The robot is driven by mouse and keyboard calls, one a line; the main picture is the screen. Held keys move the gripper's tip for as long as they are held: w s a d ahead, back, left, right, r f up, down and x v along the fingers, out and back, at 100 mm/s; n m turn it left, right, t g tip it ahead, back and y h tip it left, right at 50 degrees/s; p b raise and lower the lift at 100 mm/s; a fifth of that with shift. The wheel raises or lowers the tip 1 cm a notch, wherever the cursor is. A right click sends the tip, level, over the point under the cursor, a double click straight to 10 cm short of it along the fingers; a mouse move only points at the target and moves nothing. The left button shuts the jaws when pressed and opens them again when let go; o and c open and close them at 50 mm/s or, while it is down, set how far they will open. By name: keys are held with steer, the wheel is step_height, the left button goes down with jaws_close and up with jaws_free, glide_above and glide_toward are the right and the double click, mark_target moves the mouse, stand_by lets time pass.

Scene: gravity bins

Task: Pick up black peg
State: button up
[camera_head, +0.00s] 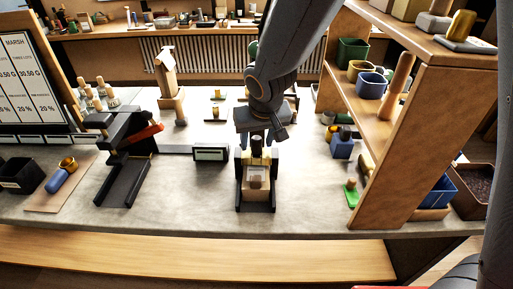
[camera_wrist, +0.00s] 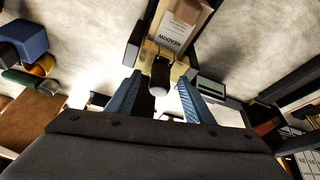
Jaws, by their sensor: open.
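The black peg (camera_head: 257,142) stands upright on a brass-coloured holder at the back of a small black stand (camera_head: 240,195) on the grey counter. In the wrist view the black peg (camera_wrist: 159,76) shows end-on, with its pale end toward the camera. My gripper (camera_head: 257,138) points down over the stand. Its two blue fingers are apart, one on each side of the peg, and the gripper (camera_wrist: 159,88) is open with visible gaps beside the peg. Whether the fingertips overlap the peg's height is hard to tell.
A light block with a "MEADOW" label (camera_wrist: 182,25) sits in the stand, in front of the peg. A small black display (camera_head: 211,152) stands close on the left. A wooden shelf (camera_head: 400,150) with bins rises on the right. The counter front is mostly clear.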

jaws_close()
steer(key=shift+r, duration=0.1)
